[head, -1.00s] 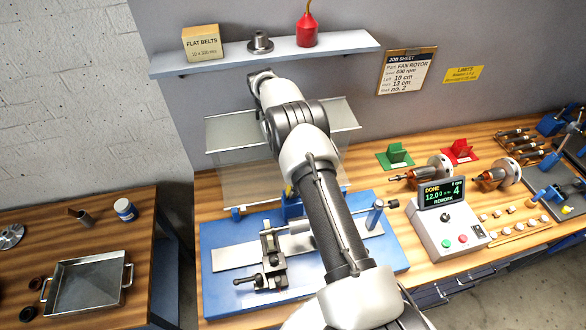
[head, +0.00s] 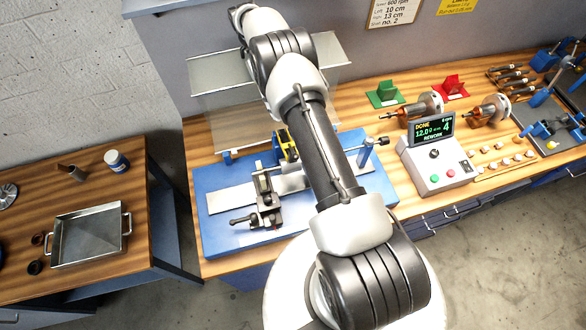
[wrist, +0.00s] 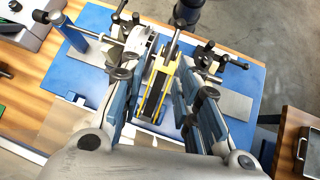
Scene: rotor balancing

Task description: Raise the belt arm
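The belt arm looks to be the yellow-edged black bar (wrist: 157,90) on the blue balancing machine (wrist: 80,30). It stands between the fingers of my open gripper (wrist: 166,84) in the wrist view. Gaps show on both sides of the bar, so the fingers do not appear closed on it. In the head view, part of the yellow bar (head: 291,146) shows beside my arm, above the blue machine base (head: 225,238). My arm hides the gripper there. How far the bar is tilted is hard to tell.
A clear guard panel (head: 215,95) stands behind the machine. A control box (head: 437,165) reads DONE and REWORK to its right. Two rotors (head: 420,108) and (head: 486,113) and green (head: 386,95) and red (head: 450,88) stands are beyond. A metal tray (head: 88,238) lies on the left table.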

